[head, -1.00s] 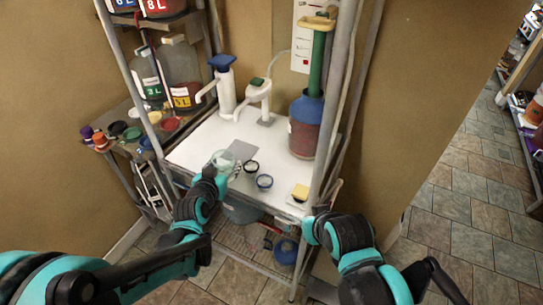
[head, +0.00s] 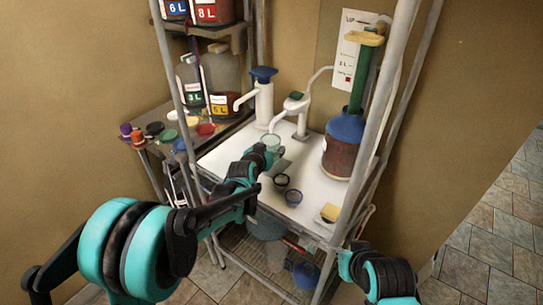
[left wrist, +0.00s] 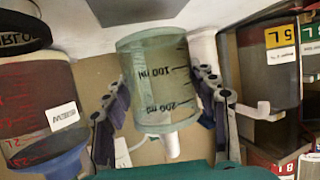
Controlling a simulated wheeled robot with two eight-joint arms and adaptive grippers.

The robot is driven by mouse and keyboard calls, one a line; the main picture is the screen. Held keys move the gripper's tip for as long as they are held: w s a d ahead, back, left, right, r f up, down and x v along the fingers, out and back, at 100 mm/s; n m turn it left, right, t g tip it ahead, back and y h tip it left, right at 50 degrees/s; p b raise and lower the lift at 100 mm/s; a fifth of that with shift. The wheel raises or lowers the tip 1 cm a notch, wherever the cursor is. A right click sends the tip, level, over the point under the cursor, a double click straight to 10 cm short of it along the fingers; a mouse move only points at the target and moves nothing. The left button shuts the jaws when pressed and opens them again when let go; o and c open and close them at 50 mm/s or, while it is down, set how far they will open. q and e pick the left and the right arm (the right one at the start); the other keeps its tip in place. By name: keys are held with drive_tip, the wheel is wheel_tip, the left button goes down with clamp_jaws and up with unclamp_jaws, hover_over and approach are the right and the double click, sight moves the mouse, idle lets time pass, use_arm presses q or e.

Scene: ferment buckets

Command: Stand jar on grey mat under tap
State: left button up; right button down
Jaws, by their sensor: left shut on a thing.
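The jar (head: 271,141) is small, clear and greenish. In the left wrist view the jar (left wrist: 158,85) shows 100 ml and 200 ml marks between the two dark fingers. My left gripper (head: 264,152) is shut on its sides. The grey mat (head: 284,163) lies on the white shelf, partly hidden by the jar and gripper. The white tap with a green top (head: 297,103) stands behind, its spout close to the jar. I cannot tell whether the jar touches the mat. My right arm shows at lower right, but its gripper is out of view.
A white pump with a blue top (head: 263,97) stands left of the tap. A blue-topped bottle of red liquid (head: 342,145) and a yellow sponge (head: 330,212) are at right. Metal posts frame the shelf.

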use_arm(q)
drive_tip(key=f+b, duration=0.1)
drive_tip(key=w+f+b, duration=0.1)
drive_tip(key=f, duration=0.1)
drive_tip(key=shift+w+d+f, duration=0.1)
drive_tip(key=shift+d+f, duration=0.05)
drive_tip(key=shift+d, duration=0.05)
drive_tip(key=shift+f, duration=0.1)
drive_tip(key=shift+f, duration=0.2)
drive_tip(key=o, duration=1.3)
drive_tip(key=shift+r, duration=0.1)
